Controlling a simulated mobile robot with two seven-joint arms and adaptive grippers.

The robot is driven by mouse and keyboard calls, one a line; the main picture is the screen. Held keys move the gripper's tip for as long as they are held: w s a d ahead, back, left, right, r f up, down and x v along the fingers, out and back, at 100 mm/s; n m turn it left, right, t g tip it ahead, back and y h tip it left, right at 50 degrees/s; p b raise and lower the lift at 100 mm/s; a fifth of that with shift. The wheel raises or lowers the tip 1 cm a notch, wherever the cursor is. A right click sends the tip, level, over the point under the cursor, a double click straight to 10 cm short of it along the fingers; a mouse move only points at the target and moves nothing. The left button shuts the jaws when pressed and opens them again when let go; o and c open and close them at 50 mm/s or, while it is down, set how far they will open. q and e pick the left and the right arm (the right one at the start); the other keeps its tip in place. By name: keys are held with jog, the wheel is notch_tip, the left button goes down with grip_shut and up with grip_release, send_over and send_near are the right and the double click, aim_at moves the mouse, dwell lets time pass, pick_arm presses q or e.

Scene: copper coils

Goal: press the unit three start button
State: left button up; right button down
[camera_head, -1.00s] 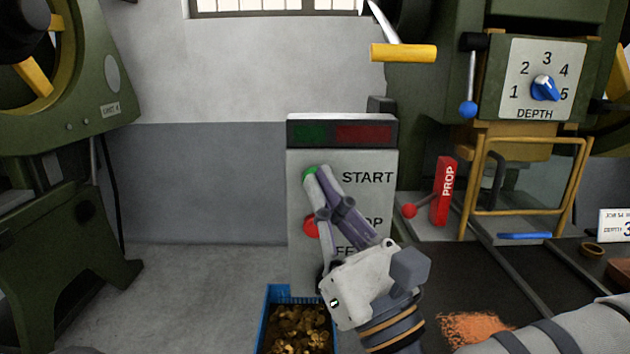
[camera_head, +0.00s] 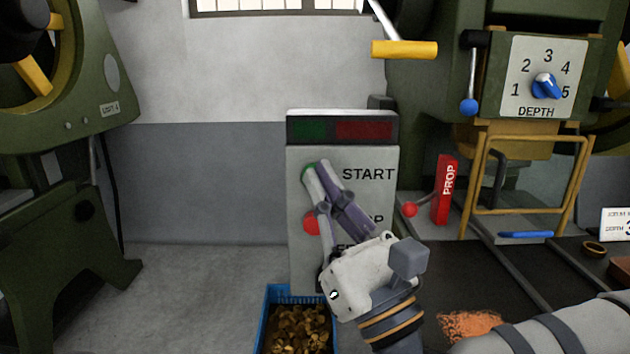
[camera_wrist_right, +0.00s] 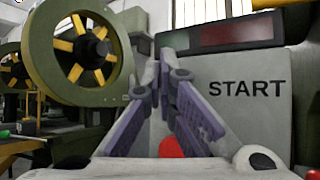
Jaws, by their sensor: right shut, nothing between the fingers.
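The grey control box (camera_head: 345,158) stands in the middle with the word START on its face. The green start button (camera_head: 307,173) shows only as a sliver beside my fingertips; in the right wrist view the fingers hide it. My right gripper (camera_head: 317,168) is shut and empty, its fingertips at the button. I cannot tell whether they touch or press it. The red stop button (camera_head: 311,223) is below, partly covered by a finger, and it also shows in the right wrist view (camera_wrist_right: 171,148). My left gripper is not in view.
Green and red lamp windows (camera_head: 363,129) on top of the box look dark. A blue crate (camera_head: 266,315) of brass pieces sits below. At right are a red PROP block (camera_head: 445,190), a yellow guard frame (camera_head: 473,185) and a depth dial (camera_head: 544,86). A green press (camera_head: 60,255) stands left.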

jog(key=shift+w, duration=0.5)
dwell(0.7)
dwell(0.3)
jog(key=shift+s, duration=0.9)
jog(key=s, duration=0.5)
dwell(0.4)
